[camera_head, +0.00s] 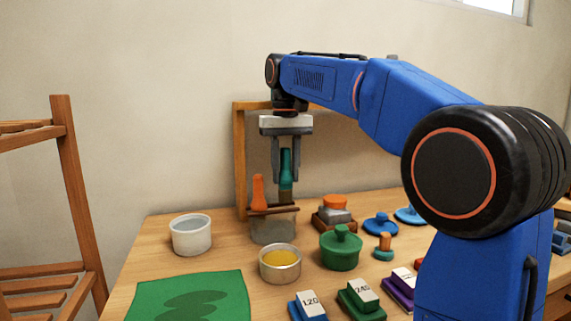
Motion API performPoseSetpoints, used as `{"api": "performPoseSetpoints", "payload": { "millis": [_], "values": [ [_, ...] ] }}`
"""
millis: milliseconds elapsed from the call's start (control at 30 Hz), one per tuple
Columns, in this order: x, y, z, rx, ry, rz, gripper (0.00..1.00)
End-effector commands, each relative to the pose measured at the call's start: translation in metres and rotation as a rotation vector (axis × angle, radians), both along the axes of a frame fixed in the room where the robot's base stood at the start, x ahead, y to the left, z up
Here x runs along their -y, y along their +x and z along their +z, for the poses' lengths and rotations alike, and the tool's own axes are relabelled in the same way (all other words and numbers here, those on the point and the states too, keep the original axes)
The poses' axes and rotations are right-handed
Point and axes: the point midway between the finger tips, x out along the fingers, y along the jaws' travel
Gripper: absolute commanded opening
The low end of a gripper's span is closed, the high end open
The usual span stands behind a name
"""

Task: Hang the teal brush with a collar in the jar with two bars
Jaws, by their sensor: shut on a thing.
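The teal brush (286,162) is upright between the fingers of my gripper (286,172), which points straight down and is shut on its handle. The brush's darker lower part reaches down to the bars; I cannot tell whether its tip is between them or behind them. Its collar is not clear at this size. The jar with two bars (272,230) is a greyish see-through jar directly below, with brown bars (262,210) across its rim. An orange-handled brush (258,190) stands upright at the left of the same jar.
A white pot (190,236) stands left of the jar, and a tin of yellow stuff (280,264) in front. A green lidded pot (341,250) and a stack with an orange top (335,210) are close on the right. A wooden frame (240,150) rises behind.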

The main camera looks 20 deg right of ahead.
Motion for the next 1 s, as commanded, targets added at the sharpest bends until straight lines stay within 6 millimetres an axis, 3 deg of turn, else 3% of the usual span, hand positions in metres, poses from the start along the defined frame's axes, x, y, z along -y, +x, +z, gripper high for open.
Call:
{"api": "performPoseSetpoints", "payload": {
  "millis": [600, 1000],
  "values": [
    [0.000, 0.000, -0.049, 0.000, 0.000, 0.000, 0.10],
    [0.000, 0.000, -0.060, 0.000, 0.000, 0.000, 0.10]
  ]
}}
